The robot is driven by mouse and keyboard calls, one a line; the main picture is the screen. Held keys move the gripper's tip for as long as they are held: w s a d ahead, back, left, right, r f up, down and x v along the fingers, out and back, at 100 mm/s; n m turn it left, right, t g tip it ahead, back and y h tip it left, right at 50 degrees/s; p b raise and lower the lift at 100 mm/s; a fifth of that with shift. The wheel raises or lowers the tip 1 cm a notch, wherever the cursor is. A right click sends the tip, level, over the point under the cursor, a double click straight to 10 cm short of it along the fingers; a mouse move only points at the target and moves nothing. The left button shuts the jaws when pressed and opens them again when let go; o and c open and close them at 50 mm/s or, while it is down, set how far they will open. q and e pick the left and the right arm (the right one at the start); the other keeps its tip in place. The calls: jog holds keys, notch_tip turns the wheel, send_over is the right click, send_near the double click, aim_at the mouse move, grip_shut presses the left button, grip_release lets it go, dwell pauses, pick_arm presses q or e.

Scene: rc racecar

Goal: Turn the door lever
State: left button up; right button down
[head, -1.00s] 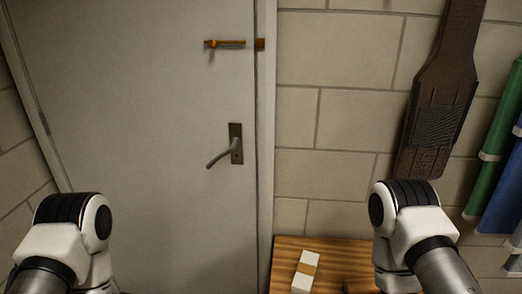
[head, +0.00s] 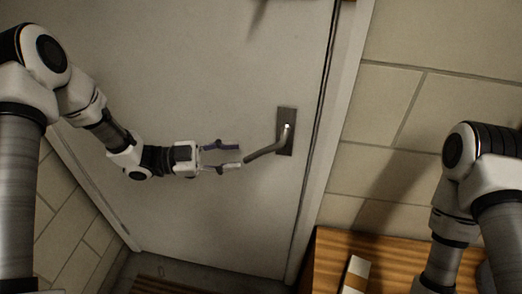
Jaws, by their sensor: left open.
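The grey door (head: 200,60) fills the middle of the head view and looks closed. Its door lever (head: 268,150) is a dark metal handle on a dark upright plate (head: 287,130) near the door's right edge. The lever slopes down to the left from the plate. My left gripper (head: 240,155) comes in from the left, open, its two fingers pointing right. Its lower fingertip is at the lever's free end; I cannot tell whether they touch. My right arm is at the right, but its gripper is out of view.
A wooden bench or table (head: 330,250) stands at the lower right beside the door, with a white block (head: 355,272) on it. A block wall (head: 440,60) is right of the door frame. A slatted mat (head: 165,284) lies on the floor below.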

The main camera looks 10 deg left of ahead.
aim_at(252, 155)
pick_arm(q)
jog(key=x, duration=0.5)
jog(key=shift+s+d+r+p, duration=0.1)
jog(key=shift+d+p, duration=0.25)
jog(key=shift+d, duration=0.15)
jog(key=shift+c, duration=0.6)
grip_shut()
